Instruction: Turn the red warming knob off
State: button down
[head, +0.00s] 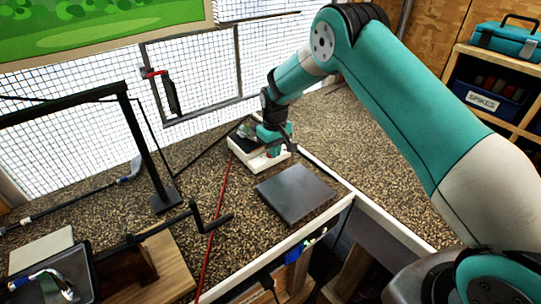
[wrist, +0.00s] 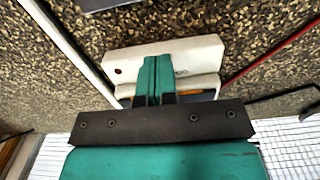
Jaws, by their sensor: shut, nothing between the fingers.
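A white box-shaped unit (head: 243,153) stands on the speckled bench top, and my gripper (head: 272,150) is over it. In the wrist view the white unit (wrist: 192,52) lies under my gripper (wrist: 152,62), whose two teal fingers are shut together with nothing between them. The fingertips overlap the unit's face; I cannot tell whether they touch it. A small dark reddish spot shows on the unit, left of the fingers, too small to name. I cannot make out a red knob; the fingers may hide it.
A dark grey square slab (head: 295,193) lies in front of the unit. A thin red shaft (head: 217,222) runs along the bench to its left. A black frame (head: 140,150) and a crank handle (head: 212,222) stand further left. Wire mesh (head: 200,75) closes the back.

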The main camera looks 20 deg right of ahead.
jog(key=shift+s+f, duration=0.25)
jog(key=shift+f, duration=0.4)
jog(key=shift+w+b, duration=0.15)
jog(key=shift+b, duration=0.15)
jog(key=shift+w+d+b, duration=0.15)
jog(key=shift+d+b, duration=0.2)
jog(key=shift+b, duration=0.55)
jog(key=shift+d, duration=0.15)
dwell(0.4)
jog(key=shift+s+d, duration=0.1)
jog(key=shift+s, duration=0.25)
notch_tip(320, 180, up, 6)
jog(key=p, duration=0.3)
jog(key=shift+w+p, duration=0.2)
jog(key=shift+p, duration=0.15)
